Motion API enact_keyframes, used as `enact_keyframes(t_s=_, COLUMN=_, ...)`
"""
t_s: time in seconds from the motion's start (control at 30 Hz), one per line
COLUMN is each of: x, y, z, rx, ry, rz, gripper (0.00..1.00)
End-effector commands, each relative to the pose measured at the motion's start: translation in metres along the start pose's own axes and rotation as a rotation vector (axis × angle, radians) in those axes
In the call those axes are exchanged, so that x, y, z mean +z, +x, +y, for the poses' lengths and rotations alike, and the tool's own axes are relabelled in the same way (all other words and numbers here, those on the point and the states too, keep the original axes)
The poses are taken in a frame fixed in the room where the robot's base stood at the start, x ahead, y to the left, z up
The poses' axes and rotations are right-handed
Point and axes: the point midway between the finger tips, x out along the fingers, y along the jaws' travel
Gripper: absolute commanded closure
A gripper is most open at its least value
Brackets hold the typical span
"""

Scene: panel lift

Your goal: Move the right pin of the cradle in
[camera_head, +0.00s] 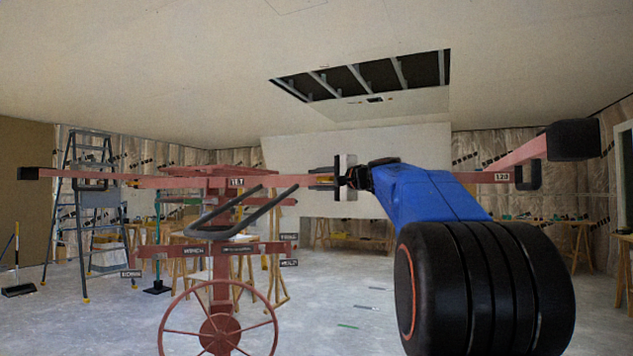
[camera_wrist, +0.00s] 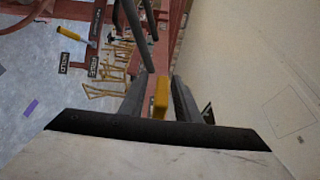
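The panel lift's reddish cradle (camera_head: 140,182) spans the head view, with number plates on its bars and a black pad on its far left end. A small yellow piece, which looks like the right pin (camera_wrist: 160,97), shows in the wrist view between the two grey fingers of my gripper (camera_wrist: 159,92). Narrow gaps seem to show on both sides of it, so the fingers look open around it. In the head view my gripper (camera_head: 328,178) points left along the cradle bar, right of its middle. How far the pin sits in is hidden.
A crank wheel (camera_head: 220,330) and dark handlebars (camera_head: 240,212) stand below the cradle. The right cradle arm (camera_head: 515,158) runs behind my blue arm. A stepladder (camera_head: 88,215) stands left, and wooden trestles behind. The ceiling has an opening (camera_head: 365,77). The floor at front centre looks clear.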

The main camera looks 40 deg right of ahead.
Motion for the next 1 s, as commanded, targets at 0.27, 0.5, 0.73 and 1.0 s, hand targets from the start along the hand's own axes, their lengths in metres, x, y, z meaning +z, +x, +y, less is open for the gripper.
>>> enact_keyframes(t_s=0.27, x=0.000, y=0.002, z=0.000, rx=0.000, ry=0.000, rz=0.000, gripper=0.70)
enact_keyframes(t_s=0.5, x=0.000, y=0.002, z=0.000, rx=0.000, ry=0.000, rz=0.000, gripper=1.00)
enact_keyframes(t_s=0.73, x=-0.008, y=0.005, z=0.001, rx=0.001, ry=0.001, rz=0.001, gripper=1.00)
enact_keyframes(t_s=1.0, x=-0.032, y=0.015, z=0.001, rx=0.001, ry=0.001, rz=0.001, gripper=1.00)
